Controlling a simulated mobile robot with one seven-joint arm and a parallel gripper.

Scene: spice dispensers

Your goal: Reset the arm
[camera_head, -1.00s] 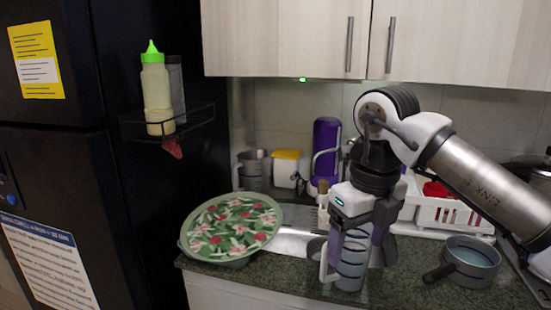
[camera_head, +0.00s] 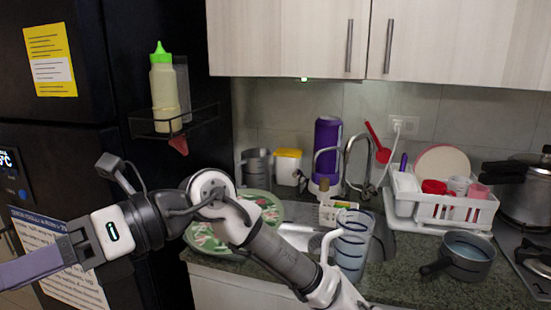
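My gripper (camera_head: 30,268) is at the lower left of the head view, in front of the dark fridge. Its purple-grey fingers point left and run toward the picture's edge. The ends of the fingers are cut off or hard to make out, so whether they are open or shut cannot be told. No object shows in it. My arm folds across the lower middle, in front of the counter and part of the green floral plate (camera_head: 262,206).
A clear jug (camera_head: 353,250) stands on the counter (camera_head: 405,288) beside my arm. A pot (camera_head: 466,256), a white dish rack (camera_head: 448,211) and a stove (camera_head: 535,262) are to the right. A green-capped bottle (camera_head: 164,92) sits on the fridge shelf (camera_head: 200,124). Cabinets (camera_head: 455,42) hang above.

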